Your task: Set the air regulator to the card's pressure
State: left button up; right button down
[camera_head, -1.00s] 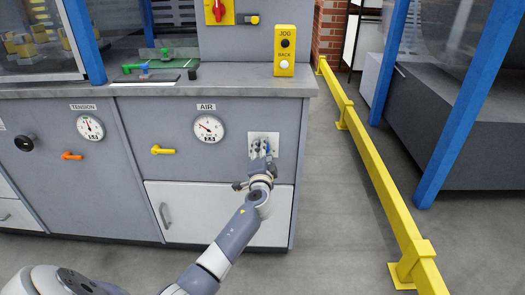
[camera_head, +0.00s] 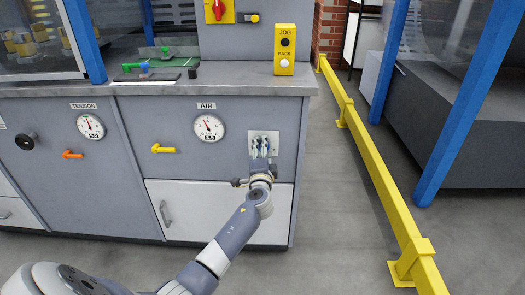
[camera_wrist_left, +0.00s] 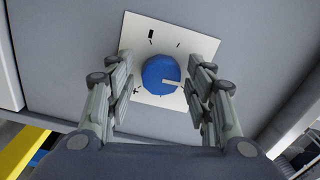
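The AIR gauge (camera_head: 208,128) is a round white dial on the grey cabinet front. Its needle points up and slightly left; the digits below are too small to read. The air regulator is a blue knob (camera_wrist_left: 161,76) on a square white plate (camera_head: 264,140), right of the gauge. In the head view my left gripper (camera_head: 261,152) hides most of the knob. I cannot identify the pressure card. My right gripper is out of view.
A TENSION gauge (camera_head: 91,126), an orange lever (camera_head: 72,154) and a yellow lever (camera_head: 163,149) lie left on the cabinet. A yellow JOG/BACK box (camera_head: 285,50) stands on the counter. A yellow rail (camera_head: 375,160) bounds the clear floor at right.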

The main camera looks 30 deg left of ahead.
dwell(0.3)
pick_arm(q)
jog(key=v, duration=1.2)
